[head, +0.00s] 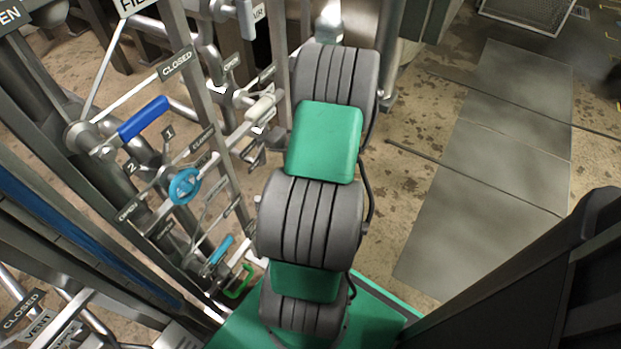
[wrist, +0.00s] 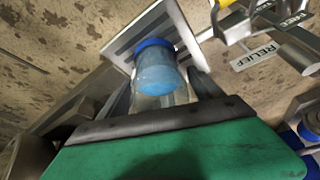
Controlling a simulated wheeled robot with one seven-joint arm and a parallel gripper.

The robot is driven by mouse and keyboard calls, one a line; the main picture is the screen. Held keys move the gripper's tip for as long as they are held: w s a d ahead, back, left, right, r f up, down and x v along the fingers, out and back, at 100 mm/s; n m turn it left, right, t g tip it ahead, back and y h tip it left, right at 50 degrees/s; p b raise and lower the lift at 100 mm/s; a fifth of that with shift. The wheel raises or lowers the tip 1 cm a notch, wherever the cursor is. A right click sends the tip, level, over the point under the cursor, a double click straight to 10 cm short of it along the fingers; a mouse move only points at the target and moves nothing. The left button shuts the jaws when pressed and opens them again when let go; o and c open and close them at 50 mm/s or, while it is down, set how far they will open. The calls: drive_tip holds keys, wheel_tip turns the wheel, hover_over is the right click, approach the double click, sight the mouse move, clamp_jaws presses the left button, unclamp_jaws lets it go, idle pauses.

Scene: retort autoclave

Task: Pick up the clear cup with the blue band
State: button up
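The clear cup with the blue band (wrist: 159,73) is in the upper middle of the wrist view, with a blue rim at its far end and a clear part nearer me. My gripper (wrist: 160,80) has one dark finger on each side of the cup. The fingers are spread, and narrow gaps seem to show between them and the cup; contact is hard to judge. The cup's near end is partly hidden by the gripper body. In the head view my arm reaches away, and neither the gripper nor the cup can be made out.
A pale slotted plate (wrist: 124,49) lies behind the cup. In the head view, pipes with a blue lever (head: 143,119) and a blue handwheel (head: 185,186) crowd the left; floor plates (head: 480,190) at right are clear.

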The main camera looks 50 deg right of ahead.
drive_tip(key=c, duration=1.5)
clamp_jaws()
